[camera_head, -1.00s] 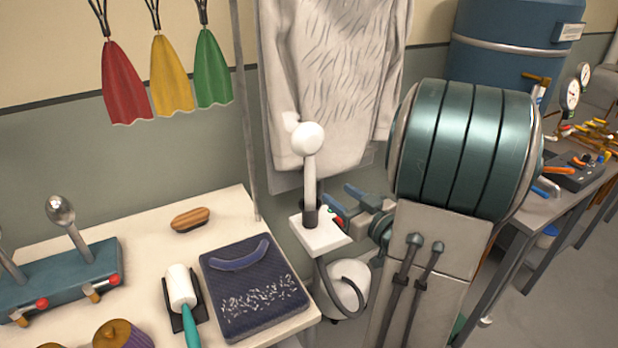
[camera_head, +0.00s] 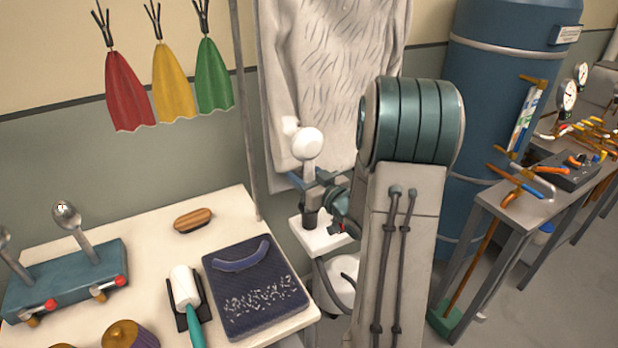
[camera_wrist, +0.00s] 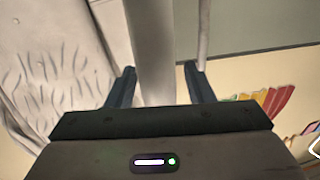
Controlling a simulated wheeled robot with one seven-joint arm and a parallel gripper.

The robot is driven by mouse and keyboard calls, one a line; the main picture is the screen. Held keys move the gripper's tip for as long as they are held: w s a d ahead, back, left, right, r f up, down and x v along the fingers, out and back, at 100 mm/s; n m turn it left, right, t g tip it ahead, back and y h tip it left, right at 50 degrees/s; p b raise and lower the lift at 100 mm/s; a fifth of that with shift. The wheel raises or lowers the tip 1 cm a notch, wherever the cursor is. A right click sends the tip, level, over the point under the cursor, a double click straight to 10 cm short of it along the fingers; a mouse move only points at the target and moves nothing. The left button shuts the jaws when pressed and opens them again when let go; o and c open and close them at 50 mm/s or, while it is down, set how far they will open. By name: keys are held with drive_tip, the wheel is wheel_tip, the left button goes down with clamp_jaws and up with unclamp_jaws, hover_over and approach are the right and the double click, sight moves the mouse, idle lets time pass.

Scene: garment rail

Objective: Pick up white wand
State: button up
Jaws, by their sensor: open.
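The white wand (camera_head: 306,143) stands upright in the dark cup of a white holder (camera_head: 318,238), with its round head at the top. In the wrist view its pale shaft (camera_wrist: 151,45) runs down between the two fingers, with a gap on each side. My gripper (camera_head: 312,180) is open, with its blue fingers on either side of the wand's shaft below the head. It also shows in the wrist view (camera_wrist: 163,82). Part of the lower shaft is hidden by the fingers.
A pale garment (camera_head: 335,70) hangs behind the wand. On the table at left lie a dark blue folded cloth (camera_head: 258,300), a wooden brush (camera_head: 193,220) and a lint roller (camera_head: 186,290). A metal pole (camera_head: 246,120) stands left of the wand. A blue tank (camera_head: 490,110) stands at right.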

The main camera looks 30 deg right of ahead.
sight(304, 141)
clamp_jaws()
wheel_tip(304, 141, up, 10)
drive_tip(key=shift+f, duration=0.15)
drive_tip(key=shift+r+p, duration=3.15)
drive_tip(key=shift+r, duration=1.55)
